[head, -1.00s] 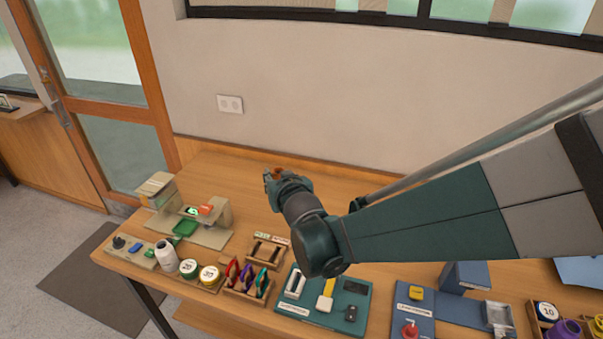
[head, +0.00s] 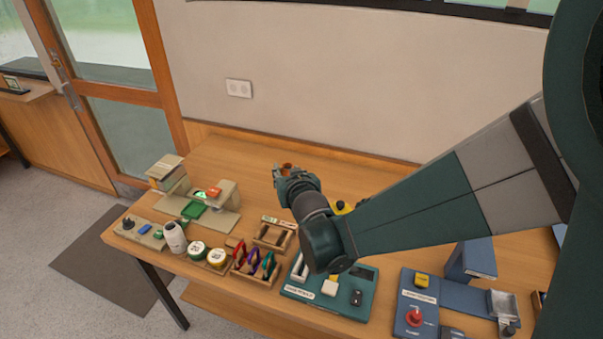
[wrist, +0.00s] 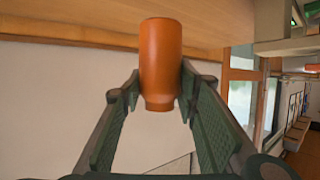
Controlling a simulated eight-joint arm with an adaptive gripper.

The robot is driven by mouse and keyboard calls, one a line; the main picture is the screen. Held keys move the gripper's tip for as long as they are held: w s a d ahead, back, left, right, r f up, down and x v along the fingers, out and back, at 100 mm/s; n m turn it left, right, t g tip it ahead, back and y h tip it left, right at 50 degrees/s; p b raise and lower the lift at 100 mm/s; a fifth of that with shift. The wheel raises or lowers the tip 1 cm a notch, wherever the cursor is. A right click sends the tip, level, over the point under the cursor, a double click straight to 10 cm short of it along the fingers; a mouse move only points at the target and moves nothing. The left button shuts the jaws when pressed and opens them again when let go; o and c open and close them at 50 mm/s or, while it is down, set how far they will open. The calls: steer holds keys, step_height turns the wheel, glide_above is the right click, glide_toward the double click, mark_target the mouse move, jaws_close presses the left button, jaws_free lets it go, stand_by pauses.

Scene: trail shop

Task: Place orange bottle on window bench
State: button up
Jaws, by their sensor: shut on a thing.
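The orange bottle (wrist: 160,60) is between the two fingers of my gripper (wrist: 158,95) in the wrist view, with the pads against its sides. It appears upside down in that view. My gripper (head: 287,172) shows from behind in the head view, over the back part of the wooden bench (head: 225,155) near the wall. Only a small bit of orange (head: 287,166) shows past it there. Whether the bottle's base touches the bench is hidden. I cannot tell from the label-free wood whether this is the window bench.
The bench's back left is clear.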

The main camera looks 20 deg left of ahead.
steer(key=shift+f+b, duration=0.6)
steer(key=shift+f, duration=2.15)
steer(key=shift+f+b, duration=0.55)
steer(key=shift+f, duration=1.3)
steer(key=shift+f, duration=0.15)
steer(key=o, duration=1)
steer(key=shift+o, duration=0.2)
steer(key=shift+r, duration=0.2)
steer(key=shift+p+v, duration=1.05)
steer(key=shift+v, duration=4.95)
steer(key=shift+o, duration=0.5)
